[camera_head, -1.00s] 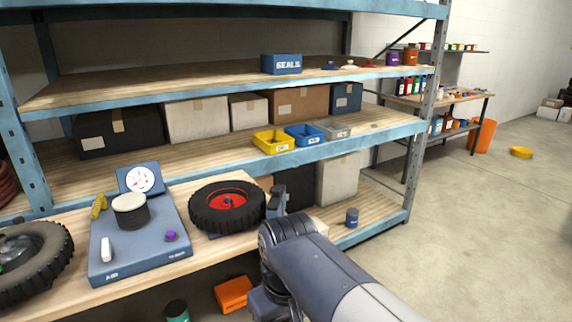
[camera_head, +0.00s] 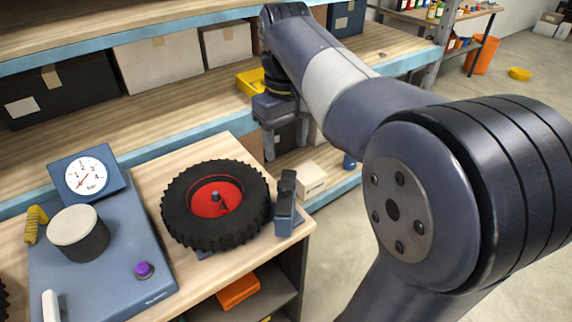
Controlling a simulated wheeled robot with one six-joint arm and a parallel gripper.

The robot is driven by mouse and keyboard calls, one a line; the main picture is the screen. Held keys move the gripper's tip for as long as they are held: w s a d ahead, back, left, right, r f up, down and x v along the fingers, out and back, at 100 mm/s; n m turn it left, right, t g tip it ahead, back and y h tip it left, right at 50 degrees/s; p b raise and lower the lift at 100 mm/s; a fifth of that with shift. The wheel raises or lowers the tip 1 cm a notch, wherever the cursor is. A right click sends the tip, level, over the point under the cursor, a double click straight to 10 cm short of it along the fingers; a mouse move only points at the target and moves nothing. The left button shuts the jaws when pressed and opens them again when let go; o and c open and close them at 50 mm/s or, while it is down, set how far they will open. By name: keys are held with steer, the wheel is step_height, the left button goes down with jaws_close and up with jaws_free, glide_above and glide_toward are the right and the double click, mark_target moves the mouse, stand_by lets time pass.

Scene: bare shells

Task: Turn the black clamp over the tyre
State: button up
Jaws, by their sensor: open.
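The black tyre (camera_head: 180,222) with a red hub (camera_head: 209,206) lies flat on the wooden bench. The black clamp (camera_head: 286,190) stands upright beside the tyre's right edge, on a small blue-grey base (camera_head: 289,222). It is swung off the tyre, not over it. My gripper (camera_head: 286,147) hangs from the end of my arm, above and beyond the clamp in the picture. It points down, is open and touches nothing that I can see. Its fingers are partly lost against the dark box behind.
A blue air unit (camera_head: 125,255) with a dial (camera_head: 87,175), a round pad (camera_head: 77,227) and a purple knob (camera_head: 144,270) stands left of the tyre. Shelving with boxes (camera_head: 160,67) and a yellow bin (camera_head: 250,81) runs behind. My arm fills the right side.

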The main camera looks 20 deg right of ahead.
mark_target(286, 184)
step_height(286, 184, down, 10)
steer(key=shift+s, duration=0.1)
steer(key=shift+c, duration=0.5)
jaws_close()
stand_by(0.4)
